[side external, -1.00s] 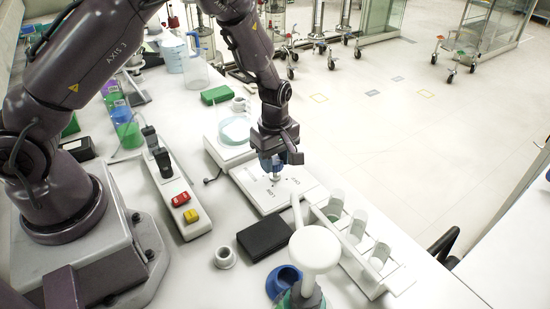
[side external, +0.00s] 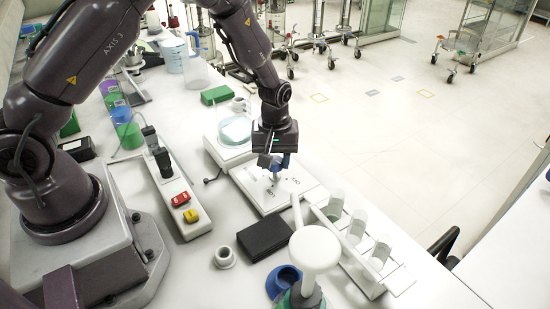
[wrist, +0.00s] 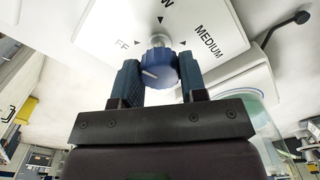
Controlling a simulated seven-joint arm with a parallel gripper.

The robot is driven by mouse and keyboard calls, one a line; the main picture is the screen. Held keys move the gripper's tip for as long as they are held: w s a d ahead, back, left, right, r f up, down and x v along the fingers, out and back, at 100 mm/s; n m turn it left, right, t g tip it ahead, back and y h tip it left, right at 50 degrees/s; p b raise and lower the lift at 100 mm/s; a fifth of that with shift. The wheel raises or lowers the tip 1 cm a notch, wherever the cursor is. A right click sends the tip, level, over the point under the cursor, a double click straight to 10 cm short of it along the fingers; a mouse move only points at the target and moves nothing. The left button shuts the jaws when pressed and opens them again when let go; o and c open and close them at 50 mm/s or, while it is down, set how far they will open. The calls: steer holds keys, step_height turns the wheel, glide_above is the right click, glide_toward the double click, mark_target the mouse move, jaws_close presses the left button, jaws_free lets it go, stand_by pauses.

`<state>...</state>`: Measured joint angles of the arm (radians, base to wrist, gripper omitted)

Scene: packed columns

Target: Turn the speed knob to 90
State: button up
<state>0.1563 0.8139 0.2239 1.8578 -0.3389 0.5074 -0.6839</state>
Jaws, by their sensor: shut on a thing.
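The speed knob (wrist: 158,68) is blue with a short white pointer line and stands on a pale stem above a white panel (wrist: 100,25). In the wrist view the line lies on the knob's lower left. Partly cut-off labels read "FF", "W" and "MEDIUM", with dark triangle marks around the knob; I see no number 90. My gripper (wrist: 160,76) is shut on the knob, one finger at each side. In the side external view my gripper (side external: 276,164) points down over the panel (side external: 262,200) and mostly hides the knob.
A white device with a pale round dish (side external: 236,130) stands behind the panel. A black block (side external: 264,238) and a white rack with clear tubes (side external: 335,245) stand in front. A white power strip (side external: 165,190) with red and yellow switches is at the left.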

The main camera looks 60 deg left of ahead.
mark_target(275, 160)
steer(key=m, duration=0.5)
steer(key=shift+m, duration=0.3)
steer(key=m, duration=0.5)
steer(key=shift+m, duration=0.3)
steer(key=o, duration=0.9)
step_height(275, 160, up, 13)
stand_by(0.3)
